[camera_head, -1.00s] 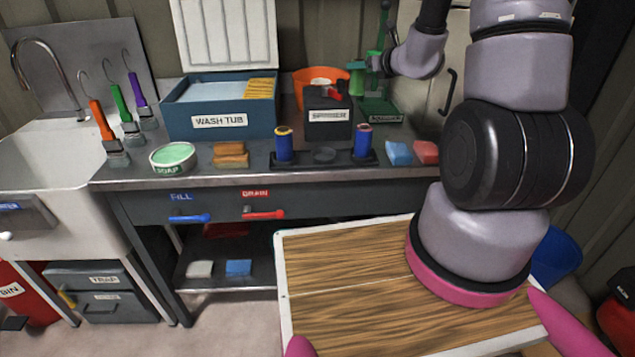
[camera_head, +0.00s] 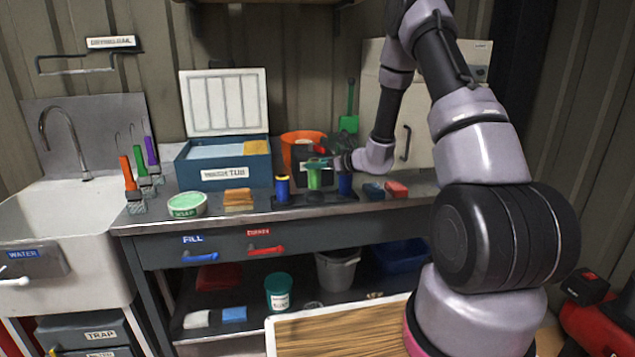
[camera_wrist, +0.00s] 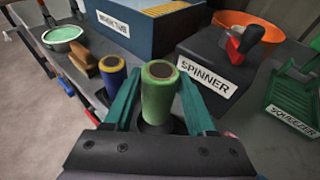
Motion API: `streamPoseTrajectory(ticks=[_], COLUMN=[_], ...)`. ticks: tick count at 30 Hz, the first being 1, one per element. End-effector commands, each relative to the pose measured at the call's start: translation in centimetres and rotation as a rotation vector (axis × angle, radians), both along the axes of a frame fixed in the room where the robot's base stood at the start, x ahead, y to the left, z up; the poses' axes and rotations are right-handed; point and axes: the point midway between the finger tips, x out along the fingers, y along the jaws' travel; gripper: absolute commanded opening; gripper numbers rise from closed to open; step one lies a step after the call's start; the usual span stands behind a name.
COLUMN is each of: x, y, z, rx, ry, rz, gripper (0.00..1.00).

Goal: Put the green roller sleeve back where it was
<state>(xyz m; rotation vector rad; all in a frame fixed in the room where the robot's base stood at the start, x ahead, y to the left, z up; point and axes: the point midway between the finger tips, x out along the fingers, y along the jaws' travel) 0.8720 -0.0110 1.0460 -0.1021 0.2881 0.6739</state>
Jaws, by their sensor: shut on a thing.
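The green roller sleeve (camera_head: 314,179) stands upright at the middle of the black rack (camera_head: 290,201), between a left blue roller (camera_head: 282,188) and a right blue roller (camera_head: 345,184). My gripper (camera_wrist: 160,100) is shut on the sleeve, with a teal finger on each side. The sleeve also shows in the wrist view (camera_wrist: 158,95), with its brown top end visible. A dark round part of the rack lies just below it. I cannot tell whether the sleeve is seated or slightly above the rack. The left blue roller also shows in the wrist view (camera_wrist: 112,74).
The spinner (camera_wrist: 206,70) stands close behind the sleeve. The wash tub (camera_head: 222,170) and orange bucket (camera_head: 298,146) are behind.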

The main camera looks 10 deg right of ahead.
Motion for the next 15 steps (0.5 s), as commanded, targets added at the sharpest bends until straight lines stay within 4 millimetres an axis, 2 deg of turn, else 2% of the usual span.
streamPoseTrajectory(ticks=[5, 12, 15], x=[0.0, 0.0, 0.0], y=[0.0, 0.0, 0.0], z=[-1.4, -4.6, -4.7], rx=[0.0, 0.0, -0.001], ry=[0.0, 0.001, -0.002], rz=[-0.001, -0.001, -0.002], gripper=[0.0, 0.0, 0.0])
